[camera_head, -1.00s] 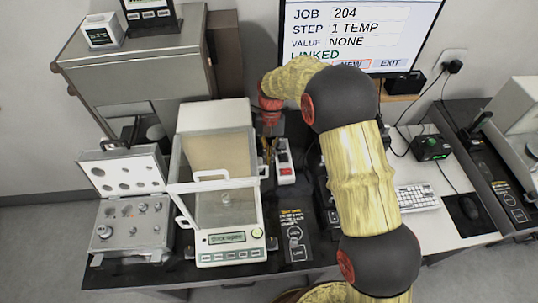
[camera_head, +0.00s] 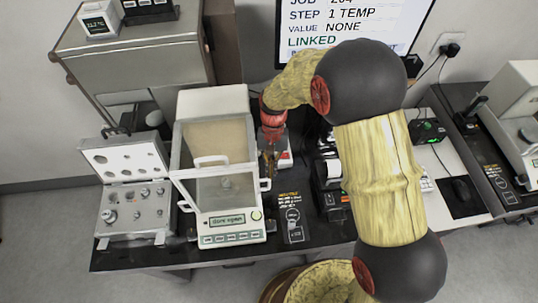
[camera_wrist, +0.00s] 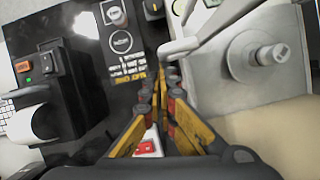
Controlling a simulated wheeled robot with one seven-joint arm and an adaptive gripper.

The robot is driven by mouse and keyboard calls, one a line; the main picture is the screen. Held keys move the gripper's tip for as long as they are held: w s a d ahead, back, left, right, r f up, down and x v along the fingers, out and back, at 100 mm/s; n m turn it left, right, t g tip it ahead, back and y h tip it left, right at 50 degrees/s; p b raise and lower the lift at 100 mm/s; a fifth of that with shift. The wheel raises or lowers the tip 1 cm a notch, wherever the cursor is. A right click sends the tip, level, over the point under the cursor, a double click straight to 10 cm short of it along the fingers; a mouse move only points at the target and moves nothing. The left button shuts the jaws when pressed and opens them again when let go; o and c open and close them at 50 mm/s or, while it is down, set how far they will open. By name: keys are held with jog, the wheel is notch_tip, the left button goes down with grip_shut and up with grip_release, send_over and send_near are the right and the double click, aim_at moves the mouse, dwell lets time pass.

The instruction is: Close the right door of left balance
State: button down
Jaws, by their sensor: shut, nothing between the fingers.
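The left balance (camera_head: 232,228) is a white box with glass walls, and its display appears to read "door open". A white handle (camera_head: 265,184) is on its right side, near the front. My gripper (camera_head: 269,172) is shut and empty beside that right side, just behind the handle. In the wrist view, my yellow fingers (camera_wrist: 166,78) meet close to a white handle bar (camera_wrist: 185,46). I cannot tell whether they touch it. The weighing pan (camera_wrist: 258,57) with a small metal weight on it shows to the right. The right door's glass is hard to make out.
An open weight case (camera_head: 133,207) stands left of the balance. A small device with a red button (camera_head: 284,158) is behind my gripper. A black printer (camera_wrist: 50,85) with a paper roll stands to the balance's right. A black labelled panel (camera_head: 293,222) lies at the front.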

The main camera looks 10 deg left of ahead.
jog(key=shift+s+d+p, duration=0.1)
jog(key=shift+s+d, duration=0.1)
jog(key=shift+s, duration=0.55)
jog(key=shift+s+d+p, duration=0.15)
jog(key=shift+s+d, duration=0.1)
jog(key=shift+s, duration=0.55)
jog(key=shift+s+d+p, duration=0.1)
jog(key=shift+s+d, duration=0.1)
jog(key=shift+s, duration=0.55)
jog(key=p+v, duration=0.7)
jog(key=v, duration=0.3)
jog(key=shift+f, duration=0.1)
